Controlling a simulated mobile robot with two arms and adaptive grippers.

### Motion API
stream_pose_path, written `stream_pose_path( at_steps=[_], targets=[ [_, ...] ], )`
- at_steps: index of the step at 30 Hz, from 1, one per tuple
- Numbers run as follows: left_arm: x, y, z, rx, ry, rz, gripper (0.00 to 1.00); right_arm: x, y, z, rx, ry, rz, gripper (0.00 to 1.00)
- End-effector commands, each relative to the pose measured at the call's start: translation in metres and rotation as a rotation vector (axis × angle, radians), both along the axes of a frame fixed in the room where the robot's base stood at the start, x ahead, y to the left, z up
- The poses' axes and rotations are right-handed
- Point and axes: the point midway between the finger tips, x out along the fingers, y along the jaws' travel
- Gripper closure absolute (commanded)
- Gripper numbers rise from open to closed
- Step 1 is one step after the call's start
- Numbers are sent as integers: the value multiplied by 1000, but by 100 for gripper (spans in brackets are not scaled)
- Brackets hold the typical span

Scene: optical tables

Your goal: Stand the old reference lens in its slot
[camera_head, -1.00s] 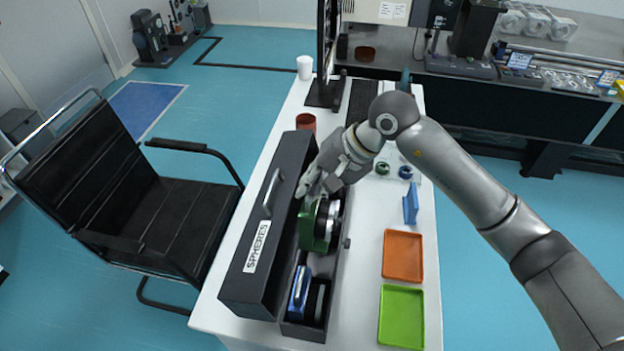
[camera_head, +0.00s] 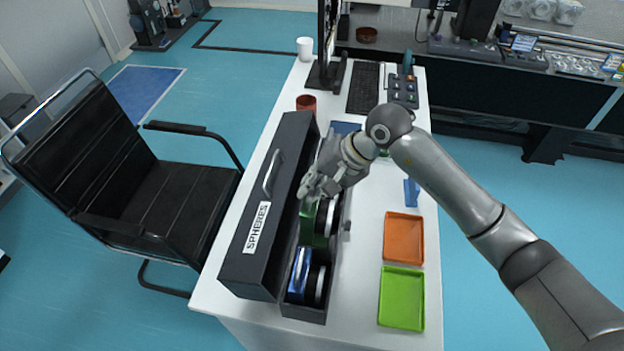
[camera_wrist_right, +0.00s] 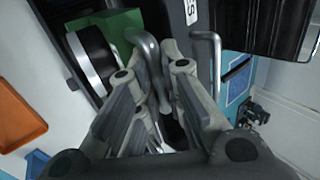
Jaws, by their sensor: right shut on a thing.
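The lens in a green block mount (camera_head: 308,222), with a black and silver barrel (camera_head: 325,217), is upright at the middle of the long open drawer (camera_head: 303,312). It also shows in the right wrist view (camera_wrist_right: 118,24). My right gripper (camera_head: 308,190) is shut on its curved metal handle (camera_wrist_right: 146,62). I cannot tell whether the mount rests on the slot floor; its lower part is hidden by the drawer walls. A blue-mounted lens (camera_head: 300,268) stands in the drawer's near compartment. My left gripper is not in view.
The dark front panel (camera_head: 238,270) with a SPHERES label and handle runs along the drawer's left. An orange tray (camera_head: 404,240) and green tray (camera_head: 402,298) lie right of it. A small blue stand (camera_head: 411,193), red cup (camera_head: 306,103) and keyboard (camera_head: 363,88) are further back.

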Motion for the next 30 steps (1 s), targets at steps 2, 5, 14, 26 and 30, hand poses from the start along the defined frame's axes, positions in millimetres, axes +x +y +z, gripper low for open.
stream_pose_path(
  at_steps=[2,5,14,26,30],
  targets=[
    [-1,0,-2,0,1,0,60,0,1,-4,4,0,-1,100],
    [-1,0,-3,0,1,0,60,0,1,-11,4,0,-1,100],
    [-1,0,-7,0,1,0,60,0,1,-31,4,-1,0,100],
    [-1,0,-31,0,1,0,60,1,1,-55,3,-4,1,100],
    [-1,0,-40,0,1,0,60,1,0,-62,2,-3,0,100]
  ],
)
